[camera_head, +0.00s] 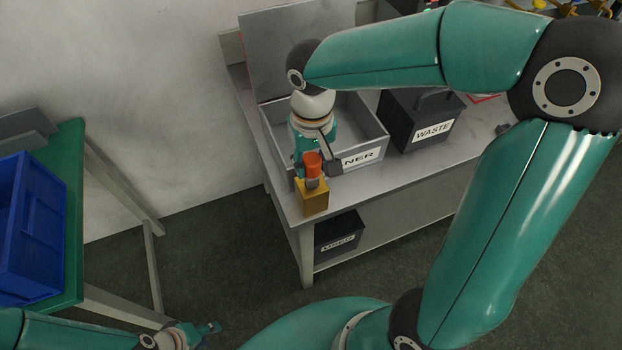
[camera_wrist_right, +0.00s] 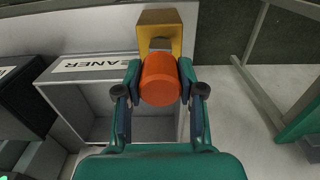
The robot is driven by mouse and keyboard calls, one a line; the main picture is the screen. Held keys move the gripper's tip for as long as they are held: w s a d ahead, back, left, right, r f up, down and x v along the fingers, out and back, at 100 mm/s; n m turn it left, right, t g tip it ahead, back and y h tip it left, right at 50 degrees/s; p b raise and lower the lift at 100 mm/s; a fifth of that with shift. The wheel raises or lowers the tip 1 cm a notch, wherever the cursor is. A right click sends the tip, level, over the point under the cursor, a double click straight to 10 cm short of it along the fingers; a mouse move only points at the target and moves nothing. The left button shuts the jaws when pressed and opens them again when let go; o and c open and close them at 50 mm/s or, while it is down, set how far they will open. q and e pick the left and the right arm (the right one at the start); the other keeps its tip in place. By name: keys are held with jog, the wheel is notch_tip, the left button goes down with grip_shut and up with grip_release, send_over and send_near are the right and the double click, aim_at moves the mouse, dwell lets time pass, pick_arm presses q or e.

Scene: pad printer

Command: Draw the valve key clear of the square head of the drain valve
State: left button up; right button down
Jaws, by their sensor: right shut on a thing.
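The valve key has an orange handle (camera_head: 313,164), which also shows in the wrist view (camera_wrist_right: 160,80). A short grey stem (camera_head: 313,183) runs from the handle down to a yellow block (camera_head: 313,202), the drain valve's body, at the bench's front corner. My right gripper (camera_wrist_right: 159,72) is shut on the orange handle, one finger on each side. The square head is not distinct, and I cannot tell how far the key sits over it. My left gripper (camera_head: 203,331) is low at the bottom left, far from the valve; its jaws are too small to read.
A grey open tank (camera_head: 368,130) labelled "...NER" stands right behind the valve. A dark WASTE box (camera_head: 405,130) is to its right. Another dark box (camera_head: 338,232) sits on the lower shelf. A blue crate (camera_head: 35,230) rests on a green table at the left.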

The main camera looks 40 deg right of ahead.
jog(key=c, duration=1.4)
grip_release()
grip_shut()
jog(key=shift+r+p, duration=0.7)
jog(key=shift+r, duration=0.15)
jog(key=shift+r+p, duration=2.05)
jog(key=shift+r, duration=0.55)
